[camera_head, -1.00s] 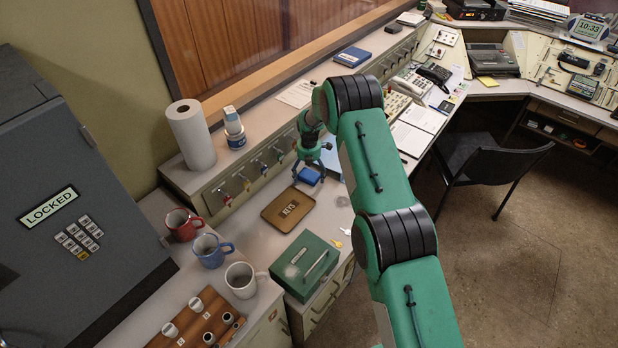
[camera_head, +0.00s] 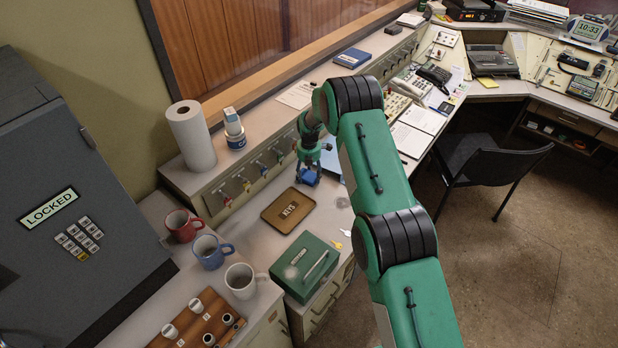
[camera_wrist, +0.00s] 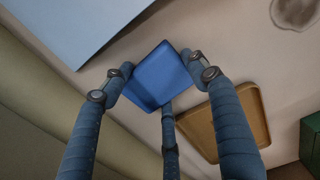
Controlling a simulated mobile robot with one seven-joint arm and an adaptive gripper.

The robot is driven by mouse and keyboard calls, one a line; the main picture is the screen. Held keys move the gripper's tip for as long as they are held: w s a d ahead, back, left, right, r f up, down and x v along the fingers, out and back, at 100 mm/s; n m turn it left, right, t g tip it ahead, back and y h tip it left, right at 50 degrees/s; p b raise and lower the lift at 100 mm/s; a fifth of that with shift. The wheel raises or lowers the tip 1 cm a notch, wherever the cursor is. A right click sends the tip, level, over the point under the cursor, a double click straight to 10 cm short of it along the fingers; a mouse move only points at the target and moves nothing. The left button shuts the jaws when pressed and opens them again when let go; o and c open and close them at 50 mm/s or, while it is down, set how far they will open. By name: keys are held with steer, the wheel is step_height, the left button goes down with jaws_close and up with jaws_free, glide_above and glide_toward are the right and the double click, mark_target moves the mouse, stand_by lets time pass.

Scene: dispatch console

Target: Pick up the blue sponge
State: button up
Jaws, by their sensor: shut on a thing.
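The blue sponge (camera_wrist: 158,78) is a flat blue block between the fingers of my gripper (camera_wrist: 163,85) in the wrist view. The fingers are shut on it, with fingertips at its left and right edges and a third finger below. In the head view my gripper (camera_head: 309,172) is at the counter just behind the brown tray, and the sponge (camera_head: 307,179) shows as a small blue patch at its fingertips. I cannot tell whether the sponge touches the counter.
The brown keys tray (camera_head: 270,219) lies close in front of the gripper; it also shows in the wrist view (camera_wrist: 257,105). A light blue sheet (camera_wrist: 75,30) lies beside the sponge. A green box (camera_head: 284,286) and several mugs stand nearer. Hooks with keys line the panel behind.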

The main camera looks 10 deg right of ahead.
mark_target(309, 175)
steer(key=shift+r, duration=0.7)
step_height(309, 175, up, 2)
steer(key=s, duration=0.5)
steer(key=s+d+r, duration=0.1)
steer(key=s, duration=0.4)
steer(key=s+p, duration=0.1)
steer(key=s, duration=0.5)
steer(key=shift+d+r, duration=0.25)
steer(key=shift+d, duration=0.15)
